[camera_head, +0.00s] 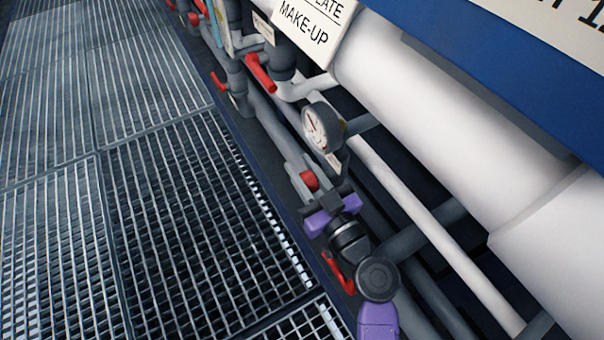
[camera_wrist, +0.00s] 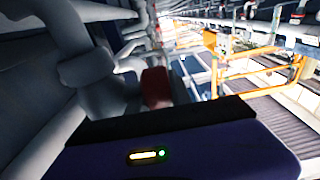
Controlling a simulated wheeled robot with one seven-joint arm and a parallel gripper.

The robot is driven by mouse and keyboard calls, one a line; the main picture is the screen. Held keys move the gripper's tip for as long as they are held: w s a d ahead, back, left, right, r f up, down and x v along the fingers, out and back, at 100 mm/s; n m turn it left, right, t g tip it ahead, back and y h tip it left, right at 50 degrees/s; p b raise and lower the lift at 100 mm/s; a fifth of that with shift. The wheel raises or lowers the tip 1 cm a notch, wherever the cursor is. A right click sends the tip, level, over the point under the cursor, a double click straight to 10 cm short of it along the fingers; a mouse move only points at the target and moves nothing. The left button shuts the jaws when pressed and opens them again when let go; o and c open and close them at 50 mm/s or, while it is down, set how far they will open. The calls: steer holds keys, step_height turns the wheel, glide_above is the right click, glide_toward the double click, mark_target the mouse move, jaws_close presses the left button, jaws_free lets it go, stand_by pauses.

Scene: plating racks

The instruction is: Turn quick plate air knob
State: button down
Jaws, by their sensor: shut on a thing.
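A small red knob (camera_head: 310,181) sits on a grey pipe low on the rack, just below a round gauge in the head view. My gripper (camera_head: 319,196) reaches it from the lower right and is shut on it. The dark fingers hide part of the knob. In the wrist view the red knob (camera_wrist: 156,88) shows just beyond the dark edge of my gripper, against grey pipework. I see no label naming this knob, and its turn angle is unclear.
A round gauge (camera_head: 322,127) stands close above my gripper. A red lever (camera_head: 338,272) lies beside my wrist, and another red lever (camera_head: 260,72) is farther up. A large white pipe (camera_head: 450,110) runs along the right. Grating floor (camera_head: 130,190) at left is clear.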

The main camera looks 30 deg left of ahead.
mark_target(315, 188)
steer(key=shift+d+y, duration=0.1)
steer(key=shift+y, duration=0.4)
stand_by(0.3)
steer(key=c, duration=1.4)
jaws_free()
steer(key=shift+c, duration=0.2)
steer(key=shift+r, duration=0.1)
steer(key=shift+s+d, duration=0.1)
steer(key=shift+p+v, duration=0.35)
steer(key=shift+v, duration=3.5)
